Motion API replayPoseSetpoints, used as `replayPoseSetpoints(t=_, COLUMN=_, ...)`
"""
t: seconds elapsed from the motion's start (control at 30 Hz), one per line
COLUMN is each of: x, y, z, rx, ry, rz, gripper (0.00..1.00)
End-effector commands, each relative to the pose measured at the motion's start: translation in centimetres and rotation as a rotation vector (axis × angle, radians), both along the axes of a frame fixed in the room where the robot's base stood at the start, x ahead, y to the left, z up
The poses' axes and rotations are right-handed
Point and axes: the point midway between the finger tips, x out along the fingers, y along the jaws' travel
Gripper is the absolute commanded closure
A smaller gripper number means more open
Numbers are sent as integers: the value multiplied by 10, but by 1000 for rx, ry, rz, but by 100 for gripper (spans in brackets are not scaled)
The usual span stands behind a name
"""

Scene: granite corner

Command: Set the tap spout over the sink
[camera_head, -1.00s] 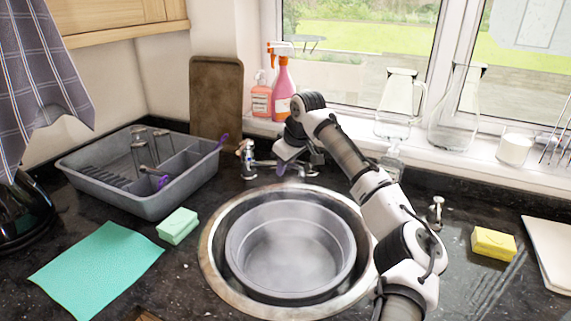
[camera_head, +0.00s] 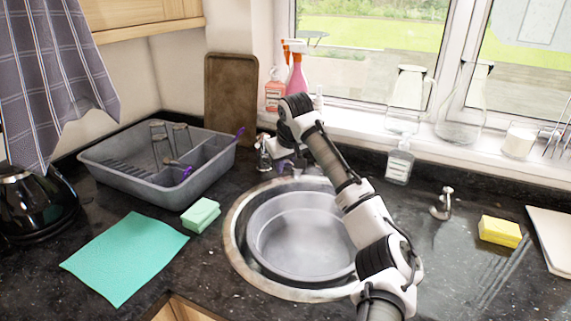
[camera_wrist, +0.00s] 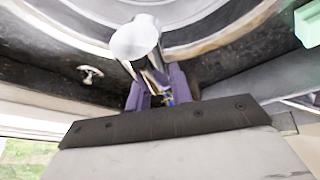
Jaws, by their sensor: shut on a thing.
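The chrome tap (camera_head: 263,152) stands behind the round sink (camera_head: 240,262), at its far left edge. A grey round basin (camera_head: 300,238) sits inside the sink. In the wrist view the tap spout (camera_wrist: 136,38) is a shiny tube whose end appears against the sink's rim and basin wall. My gripper (camera_wrist: 160,85) has its purple fingers shut on the spout. In the head view my wrist hides most of the gripper and part of the spout, so the grip itself is seen only from the wrist.
A grey dish rack (camera_head: 135,185) stands left of the tap, with a brown board (camera_head: 229,100) behind it. Spray bottles (camera_head: 296,75) and a clear soap bottle (camera_head: 398,165) stand near the window. A green sponge (camera_head: 201,215) and yellow sponge (camera_head: 500,231) flank the sink.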

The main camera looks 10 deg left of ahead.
Motion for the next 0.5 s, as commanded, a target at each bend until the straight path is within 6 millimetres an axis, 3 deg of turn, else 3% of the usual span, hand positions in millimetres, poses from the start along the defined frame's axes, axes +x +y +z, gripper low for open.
replayPoseSetpoints(t=0.13, x=0, y=-1, z=0, rx=-1, ry=2, rz=-1, gripper=100)
replayPoseSetpoints(t=0.17, x=0, y=-1, z=0, rx=-1, ry=2, rz=-1, gripper=76)
replayPoseSetpoints(t=0.3, x=0, y=-1, z=0, rx=0, ry=1, rz=-1, gripper=57)
replayPoseSetpoints(t=0.5, x=0, y=-1, z=0, rx=-1, ry=1, rz=0, gripper=57)
